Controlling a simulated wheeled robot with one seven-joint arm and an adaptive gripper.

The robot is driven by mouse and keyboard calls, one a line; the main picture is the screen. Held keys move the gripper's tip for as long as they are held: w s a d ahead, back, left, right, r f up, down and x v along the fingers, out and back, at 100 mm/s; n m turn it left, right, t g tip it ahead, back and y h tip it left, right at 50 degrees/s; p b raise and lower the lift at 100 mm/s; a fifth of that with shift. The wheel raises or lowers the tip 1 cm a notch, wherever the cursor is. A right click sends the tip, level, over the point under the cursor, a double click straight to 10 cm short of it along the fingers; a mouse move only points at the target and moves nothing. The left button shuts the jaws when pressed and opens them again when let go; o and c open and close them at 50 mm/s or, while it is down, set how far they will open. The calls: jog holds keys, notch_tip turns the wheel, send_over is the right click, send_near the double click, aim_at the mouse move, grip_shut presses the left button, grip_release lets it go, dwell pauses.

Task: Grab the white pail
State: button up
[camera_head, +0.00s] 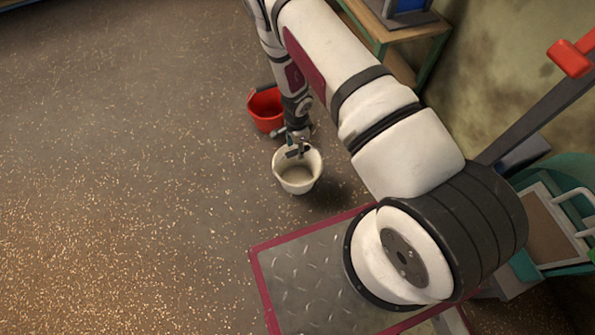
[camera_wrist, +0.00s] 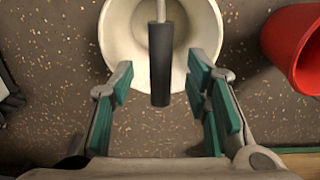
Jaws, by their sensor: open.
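The white pail (camera_head: 299,182) stands upright on the floor in the head view, left of my large arm links. In the wrist view the white pail (camera_wrist: 118,32) fills the top middle. Its dark handle grip (camera_wrist: 160,80) points down the picture, between my finger pads. My gripper (camera_head: 295,150) is at the pail's far rim in the head view. In the wrist view my gripper (camera_wrist: 160,88) is open, with a teal pad on each side of the handle grip and gaps showing on both sides. The pail's base is hidden in the wrist view.
A red bucket (camera_head: 266,112) stands just behind the white pail; it also shows at the wrist view's right (camera_wrist: 292,48). A metal plate with a red edge (camera_head: 312,275) lies in front. A workbench (camera_head: 400,35) stands at the back. Floor to the left is clear, with scattered grains.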

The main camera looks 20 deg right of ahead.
aim_at(297, 150)
jog(key=shift+d+f+b, duration=0.1)
jog(key=shift+f+b, duration=0.5)
jog(key=shift+f, duration=1.15)
jog(key=shift+f+b, duration=0.25)
jog(key=shift+b, duration=0.1)
grip_shut()
